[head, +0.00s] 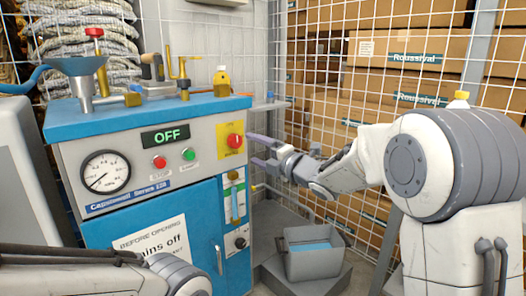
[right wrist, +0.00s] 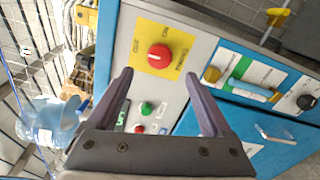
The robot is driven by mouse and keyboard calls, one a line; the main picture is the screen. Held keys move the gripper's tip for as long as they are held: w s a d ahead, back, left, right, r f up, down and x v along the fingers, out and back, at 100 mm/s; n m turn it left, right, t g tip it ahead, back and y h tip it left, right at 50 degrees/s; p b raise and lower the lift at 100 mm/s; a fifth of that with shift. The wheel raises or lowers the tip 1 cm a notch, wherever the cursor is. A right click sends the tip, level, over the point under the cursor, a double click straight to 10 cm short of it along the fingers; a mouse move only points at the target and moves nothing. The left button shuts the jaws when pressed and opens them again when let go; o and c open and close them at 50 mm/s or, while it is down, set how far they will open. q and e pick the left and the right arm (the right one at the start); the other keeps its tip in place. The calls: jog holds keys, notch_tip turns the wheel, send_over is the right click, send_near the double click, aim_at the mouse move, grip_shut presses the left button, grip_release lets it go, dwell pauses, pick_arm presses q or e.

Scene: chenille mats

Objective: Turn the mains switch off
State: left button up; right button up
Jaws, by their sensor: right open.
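The mains switch is a red knob (head: 235,141) on a yellow plate at the upper right of the machine's grey front panel. It also shows in the right wrist view as a round red knob (right wrist: 158,56), with lettering around it too small to read. My right gripper (head: 254,149) is open and empty, just to the right of the knob in the head view. In the right wrist view the two fingers (right wrist: 158,75) are spread either side of the knob, apparently apart from it.
The panel also carries red and green buttons (head: 188,154), a gauge (head: 106,172) and a small black knob (head: 240,242). A funnel (head: 77,72) and a yellow bottle (head: 222,82) stand on the blue top. A grey bin (head: 312,254) sits below right, before a wire mesh with boxes behind.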

jog(key=shift+v, duration=1.55)
